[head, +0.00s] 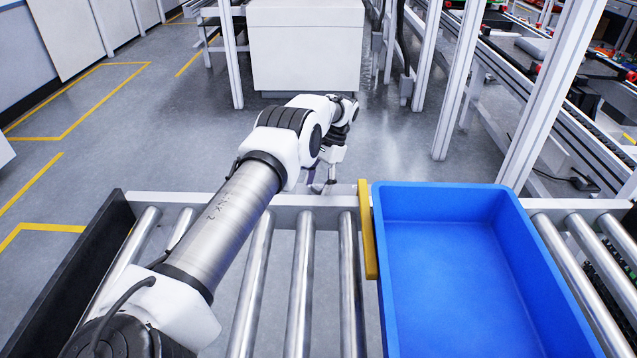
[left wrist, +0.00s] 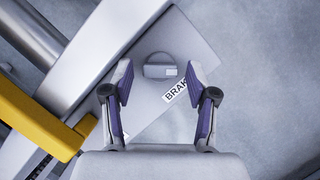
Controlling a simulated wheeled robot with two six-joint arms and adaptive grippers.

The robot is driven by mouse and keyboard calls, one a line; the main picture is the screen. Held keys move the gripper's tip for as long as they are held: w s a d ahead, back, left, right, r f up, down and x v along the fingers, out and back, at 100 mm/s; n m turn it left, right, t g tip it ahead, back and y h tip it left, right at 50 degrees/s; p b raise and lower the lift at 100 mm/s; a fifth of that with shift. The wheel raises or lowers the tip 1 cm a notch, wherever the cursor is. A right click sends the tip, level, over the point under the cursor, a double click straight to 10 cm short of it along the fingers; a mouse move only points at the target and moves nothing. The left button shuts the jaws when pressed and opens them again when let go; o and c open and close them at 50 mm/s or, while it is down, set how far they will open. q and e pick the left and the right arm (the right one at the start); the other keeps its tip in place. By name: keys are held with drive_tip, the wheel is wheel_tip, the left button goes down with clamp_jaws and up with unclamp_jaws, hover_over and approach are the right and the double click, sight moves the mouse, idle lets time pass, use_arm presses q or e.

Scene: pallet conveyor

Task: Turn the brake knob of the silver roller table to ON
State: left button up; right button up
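The silver roller table (head: 299,285) runs across the front of the head view. In the left wrist view, its grey brake plate (left wrist: 197,45) carries a round dark grey knob (left wrist: 160,66) with a small white mark on its right side. A white label (left wrist: 176,92) reading "BRAK" is partly covered by a finger. My left gripper (head: 322,186) is at the table's far rail; in the left wrist view it (left wrist: 160,80) is open, with one finger on each side of the knob and visible gaps. The knob cannot be made out in the head view. My right gripper is not in view.
A blue crate (head: 450,188) sits on the rollers at the right. A yellow bar (head: 368,230) stands beside its left wall, close to my left gripper; it also shows in the left wrist view (left wrist: 40,118). A white cabinet (head: 305,45) stands behind, across open floor.

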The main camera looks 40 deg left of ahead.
use_arm(q)
wheel_tip(320, 180, up, 10)
idle(0.6)
idle(0.4)
